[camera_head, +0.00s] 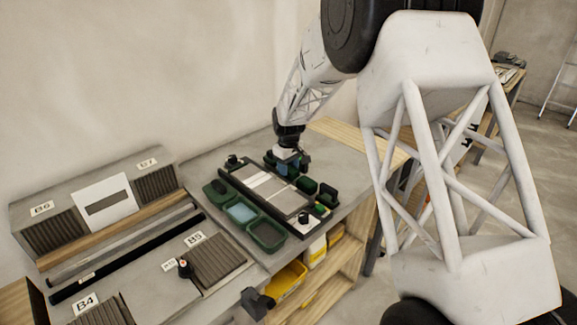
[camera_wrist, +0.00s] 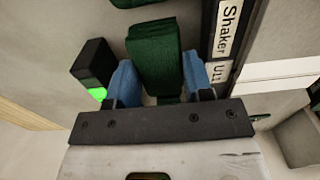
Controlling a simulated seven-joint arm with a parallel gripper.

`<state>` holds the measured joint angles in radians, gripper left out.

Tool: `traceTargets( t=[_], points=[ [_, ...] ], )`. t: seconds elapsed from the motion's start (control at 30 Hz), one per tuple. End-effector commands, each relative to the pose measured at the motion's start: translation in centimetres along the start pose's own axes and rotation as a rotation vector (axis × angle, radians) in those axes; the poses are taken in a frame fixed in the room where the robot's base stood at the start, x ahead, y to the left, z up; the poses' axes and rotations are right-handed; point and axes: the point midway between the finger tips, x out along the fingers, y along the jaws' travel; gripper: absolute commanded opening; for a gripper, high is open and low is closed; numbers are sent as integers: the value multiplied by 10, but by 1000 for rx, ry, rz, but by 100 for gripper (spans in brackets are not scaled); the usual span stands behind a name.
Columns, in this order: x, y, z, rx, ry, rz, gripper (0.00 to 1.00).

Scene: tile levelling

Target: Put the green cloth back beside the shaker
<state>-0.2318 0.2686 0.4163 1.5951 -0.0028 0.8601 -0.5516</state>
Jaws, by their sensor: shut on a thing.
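The green cloth (camera_wrist: 157,55) is a folded dark green piece between the blue fingertips of my gripper (camera_wrist: 160,82) in the wrist view. My gripper is shut on it. In the head view my gripper (camera_head: 287,165) is at the far side of the black-edged shaker (camera_head: 311,229), and the cloth is hard to tell apart there. The shaker's label (camera_wrist: 229,25) shows in the wrist view, just right of the fingers. Whether the cloth touches the bench is unclear.
A black box with a green light (camera_wrist: 92,68) stands left of the fingers. Another green piece (camera_wrist: 135,3) shows at the wrist view's top edge. Green trays (camera_head: 267,235) line the shaker's near-left side, and small green holders (camera_head: 327,195) its right. A grey labelled unit (camera_head: 95,205) stands left.

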Motion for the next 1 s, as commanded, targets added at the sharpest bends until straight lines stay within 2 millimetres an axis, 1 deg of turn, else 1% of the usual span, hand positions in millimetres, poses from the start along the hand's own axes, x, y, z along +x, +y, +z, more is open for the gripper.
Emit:
traceTargets(
  t=[0.7,1.0],
  points=[
    [13,0,0,0,0,0,24],
    [15,0,0,0,0,0,24]
  ],
)
